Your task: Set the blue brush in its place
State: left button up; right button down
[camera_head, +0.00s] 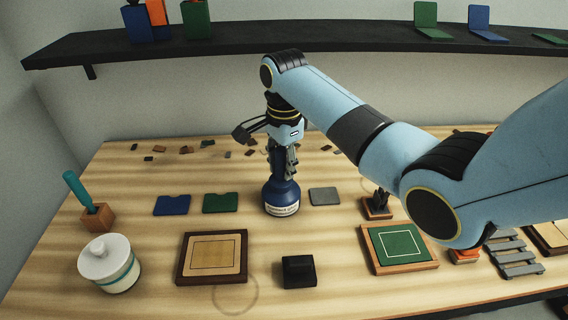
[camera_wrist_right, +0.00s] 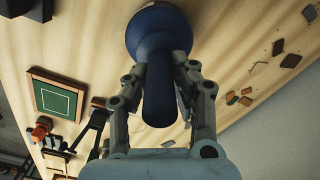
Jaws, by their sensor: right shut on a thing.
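A teal-blue handle (camera_head: 76,187), the only brush-like blue thing I see, stands tilted in a small wooden block (camera_head: 99,218) at the left of the table. Its lower end is hidden in the block. My right gripper (camera_head: 283,172) is shut around the neck of a dark blue bottle-like thing (camera_head: 281,198) with a white label, upright at mid-table. In the wrist view the right gripper's fingers (camera_wrist_right: 161,75) flank the neck of this blue thing (camera_wrist_right: 158,33). I cannot tell whether its base touches the table. My left gripper is not in view.
A white lidded jar (camera_head: 112,270) stands at front left. A wooden framed board (camera_head: 213,258), a black block (camera_head: 298,271) and a green framed board (camera_head: 400,247) lie along the front. Blue (camera_head: 172,205) and green (camera_head: 220,203) flat pieces lie left of the bottle. Small scraps are scattered behind.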

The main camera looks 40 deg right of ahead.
jog(key=c, duration=1)
grip_release()
jog(key=shift+r, duration=3.75)
